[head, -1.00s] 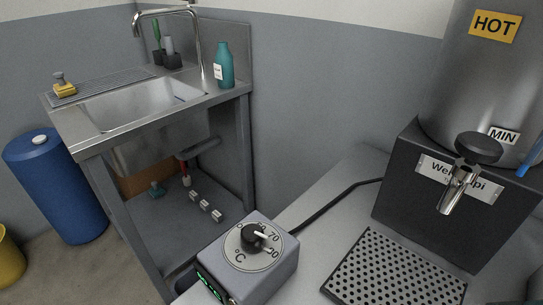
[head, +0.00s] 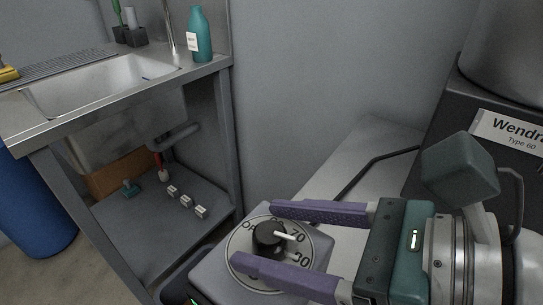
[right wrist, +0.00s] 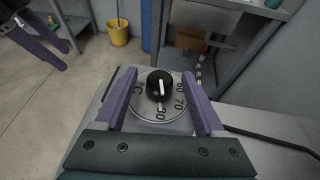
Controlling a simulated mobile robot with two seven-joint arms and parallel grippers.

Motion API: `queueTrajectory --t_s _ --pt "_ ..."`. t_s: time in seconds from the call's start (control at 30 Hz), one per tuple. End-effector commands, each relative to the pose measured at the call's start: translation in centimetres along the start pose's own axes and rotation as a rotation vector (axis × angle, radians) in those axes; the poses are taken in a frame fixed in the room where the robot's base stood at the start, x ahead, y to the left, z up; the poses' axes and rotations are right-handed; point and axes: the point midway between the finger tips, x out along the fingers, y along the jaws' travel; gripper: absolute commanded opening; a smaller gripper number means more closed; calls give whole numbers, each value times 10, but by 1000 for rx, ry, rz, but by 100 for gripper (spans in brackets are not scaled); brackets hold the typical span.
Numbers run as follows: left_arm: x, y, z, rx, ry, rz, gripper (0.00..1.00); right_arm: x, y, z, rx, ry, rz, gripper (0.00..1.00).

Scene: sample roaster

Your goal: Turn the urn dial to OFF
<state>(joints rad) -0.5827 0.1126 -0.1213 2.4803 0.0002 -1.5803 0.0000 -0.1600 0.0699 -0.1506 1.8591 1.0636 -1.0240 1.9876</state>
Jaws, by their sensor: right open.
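The urn dial is a black knob (head: 270,238) with a white pointer, on a round numbered plate on top of a grey-lilac control box (head: 212,272). The knob also shows in the right wrist view (right wrist: 159,84). My right gripper (head: 255,234) is open, its purple fingers on either side of the knob; it also shows in the right wrist view (right wrist: 158,74). I see no clear contact with the knob. My left gripper (right wrist: 72,60) shows only in the right wrist view, top left, its fingers apart, away from the box.
The urn base (head: 436,122) stands at right on the grey counter (head: 372,143), with a black cable leading to it. A steel sink (head: 95,88) with a teal bottle (head: 200,36) is at left. A yellow bucket (right wrist: 118,32) stands on the floor.

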Motion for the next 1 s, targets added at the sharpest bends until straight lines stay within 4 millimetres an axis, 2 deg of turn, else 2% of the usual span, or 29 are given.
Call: queueTrajectory --t_s 0.13,0.4,1.0 --pt "3 0 1 0 0 -1 50 10 0 0 -1 0 1 71" --pt "2 -1 1 2 1 -3 50 11 0 0 -2 1 1 70" --pt "2 -4 0 9 1 -10 50 10 0 0 -2 1 1 2"
